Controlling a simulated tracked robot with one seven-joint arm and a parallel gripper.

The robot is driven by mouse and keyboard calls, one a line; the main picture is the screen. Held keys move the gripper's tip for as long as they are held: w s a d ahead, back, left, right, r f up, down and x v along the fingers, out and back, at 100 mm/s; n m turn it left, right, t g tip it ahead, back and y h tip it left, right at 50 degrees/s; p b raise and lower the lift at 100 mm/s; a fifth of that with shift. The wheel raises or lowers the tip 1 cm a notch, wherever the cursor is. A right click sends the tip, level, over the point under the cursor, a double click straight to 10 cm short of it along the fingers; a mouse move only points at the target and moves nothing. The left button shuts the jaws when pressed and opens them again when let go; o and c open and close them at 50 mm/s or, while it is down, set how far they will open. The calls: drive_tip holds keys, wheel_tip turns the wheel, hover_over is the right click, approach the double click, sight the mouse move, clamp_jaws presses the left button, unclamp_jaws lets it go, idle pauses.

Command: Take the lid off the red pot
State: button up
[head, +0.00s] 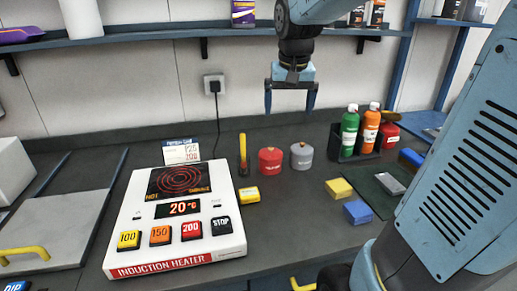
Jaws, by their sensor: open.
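The red pot (271,165) stands upright on the dark bench, right of the induction heater. Its top looks closed by a red lid (270,152) with a small knob; the lid's edge is too small to make out clearly. My gripper (290,110) points down with its two dark fingers apart, empty. In the picture it is above and slightly right of the red pot, over the gap towards the grey pot (301,157). It is clear of both pots; its exact depth cannot be told.
The induction heater (137,225), reading 20 °C, fills the left front. A yellow-handled tool (243,148) stands left of the red pot. Green (349,131) and orange (370,128) bottles stand right. Yellow (339,189) and blue (357,212) blocks lie in front. Bench before the pots is mostly clear.

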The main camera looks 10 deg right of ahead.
sight(271, 147)
drive_tip(key=w+f+m+g, duration=0.1)
drive_tip(key=w+f, duration=0.3)
drive_tip(key=w, duration=0.4)
drive_tip(key=w+f+m+g, duration=0.1)
drive_tip(key=w+f+g, duration=0.15)
drive_tip(key=w, duration=0.45)
drive_tip(key=shift+t, duration=0.45)
drive_tip(key=f, duration=1.4)
drive_tip(key=shift+w+d+f, duration=0.25)
drive_tip(key=shift+w+f, duration=0.1)
drive_tip(key=shift+c, duration=0.2)
drive_tip(key=c, duration=1)
drive_tip(key=shift+s, duration=0.1)
